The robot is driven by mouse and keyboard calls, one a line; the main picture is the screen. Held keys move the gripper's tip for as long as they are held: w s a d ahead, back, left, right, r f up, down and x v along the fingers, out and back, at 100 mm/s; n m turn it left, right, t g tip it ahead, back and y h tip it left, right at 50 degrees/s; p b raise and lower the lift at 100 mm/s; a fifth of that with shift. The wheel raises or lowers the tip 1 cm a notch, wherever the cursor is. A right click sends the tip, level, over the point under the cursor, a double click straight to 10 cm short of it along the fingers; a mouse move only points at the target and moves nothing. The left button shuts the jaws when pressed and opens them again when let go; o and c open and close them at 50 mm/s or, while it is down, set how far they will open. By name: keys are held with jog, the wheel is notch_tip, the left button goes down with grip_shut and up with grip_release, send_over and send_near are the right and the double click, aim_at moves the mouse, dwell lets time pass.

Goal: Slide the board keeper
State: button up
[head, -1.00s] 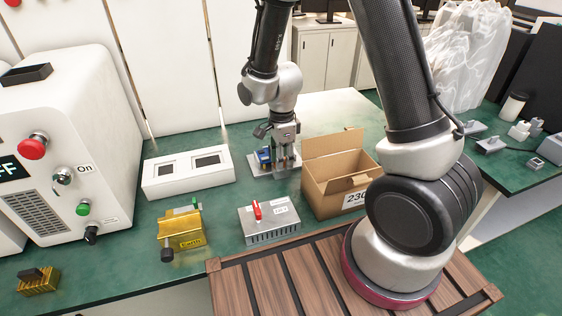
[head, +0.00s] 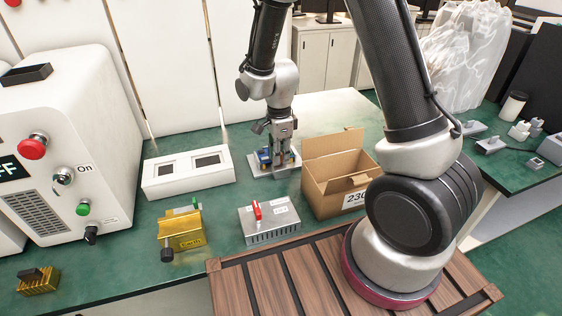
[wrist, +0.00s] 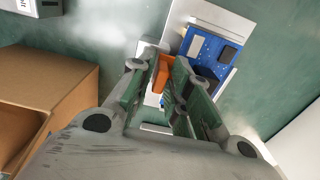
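A blue circuit board (wrist: 207,55) lies on a pale metal fixture (wrist: 212,20) in the wrist view; in the head view the board (head: 264,156) and fixture stand on the green bench. An orange block (wrist: 161,74), which looks like the board keeper, sits beside the board's left edge. My gripper (wrist: 160,68) points down at the fixture, one finger on each side of the orange block. The fingers are apart with the block between their tips; whether both press on it I cannot tell. In the head view my gripper (head: 283,160) hides part of the fixture.
An open cardboard box (head: 325,190) stands close to the right of the fixture. A white two-window case (head: 165,178) is to its left. A grey vented box with a red switch (head: 268,222) and a yellow Earth block (head: 185,232) stand in front. Bare bench lies behind the fixture.

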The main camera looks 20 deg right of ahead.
jog(key=shift+o, duration=0.5)
jog(key=shift+r, duration=3.45)
jog(key=shift+s+d+r, duration=0.1)
jog(key=shift+d+r, duration=0.05)
jog(key=shift+r, duration=0.2)
jog(key=s+d+r+n+t, duration=0.1)
jog(key=s+d+r+n, duration=0.35)
jog(key=r, duration=0.35)
jog(key=s+d+r+n+t, duration=0.1)
jog(key=s+d+r+n, duration=0.35)
jog(key=r, duration=0.25)
jog(key=s+d+r+n+t, duration=0.1)
jog(key=s+d+r+n, duration=0.1)
jog(key=s, duration=0.4)
jog(key=s+d+r+n+t, duration=0.1)
jog(key=s+d+r+n, duration=0.2)
jog(key=s+r+n, duration=0.1)
jog(key=s+n, duration=0.1)
jog(key=n, duration=0.1)
jog(key=shift+s+d+n, duration=0.3)
jog(key=shift+s+n, duration=0.1)
